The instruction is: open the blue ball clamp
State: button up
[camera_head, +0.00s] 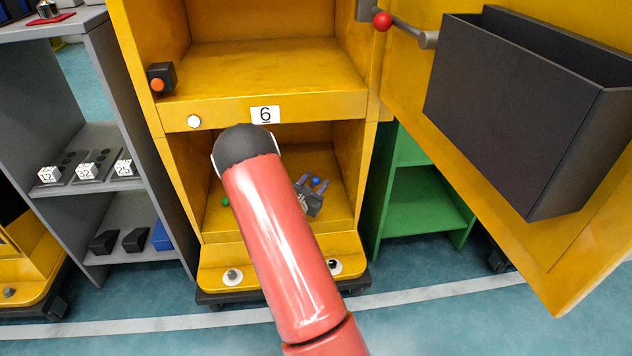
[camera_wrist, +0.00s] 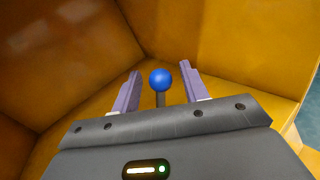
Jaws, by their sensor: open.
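The blue ball (camera_wrist: 160,79) of the clamp shows in the wrist view on top of a short grey stem. It stands inside the lower compartment of the yellow cabinet. My gripper (camera_wrist: 160,90) is open, with one purple finger on each side of the ball and a gap on both sides. In the head view the blue ball (camera_head: 315,181) is small, between the fingers of my gripper (camera_head: 317,185). The rest of the clamp is hidden below and behind the gripper body. My red arm covers much of the lower compartment in the head view.
The yellow cabinet (camera_head: 345,104) has walls close around my gripper. A green ball (camera_head: 225,201) sits at the compartment's left. The open door with a dark bin (camera_head: 510,115) and red ball handle (camera_head: 382,21) is at right. A grey shelf (camera_head: 150,140) stands left.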

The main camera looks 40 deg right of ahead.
jog(key=shift+w+d, duration=0.2)
jog(key=shift+d, duration=0.25)
grip_shut()
